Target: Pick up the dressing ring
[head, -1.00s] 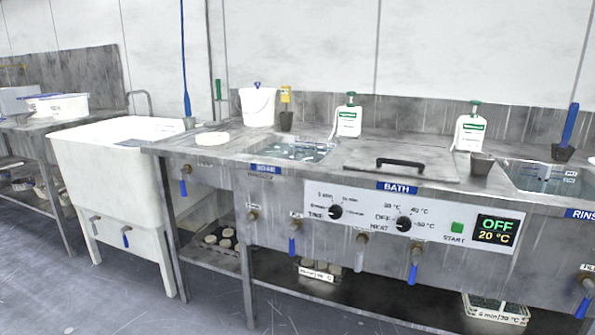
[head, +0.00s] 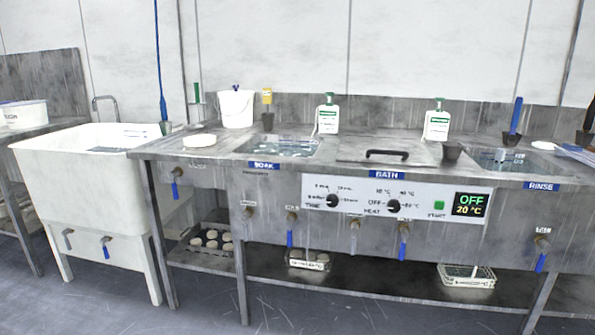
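Neither of my grippers shows in the head view. I cannot make out a thing that is clearly the dressing ring. A pale round, flat piece (head: 199,141) lies on the left end of the steel bench top; whether it is a ring or a solid disc I cannot tell. Several small pale round pieces (head: 212,234) sit in a dark tray on the lower shelf at the left, too small to identify.
The steel bench (head: 270,182) has a soak basin (head: 278,148), a lidded bath (head: 385,150) and a rinse basin (head: 505,160). A white bucket (head: 236,108) and pump bottles (head: 328,116) stand at the back. A white tub sink (head: 85,170) is left. The floor in front is clear.

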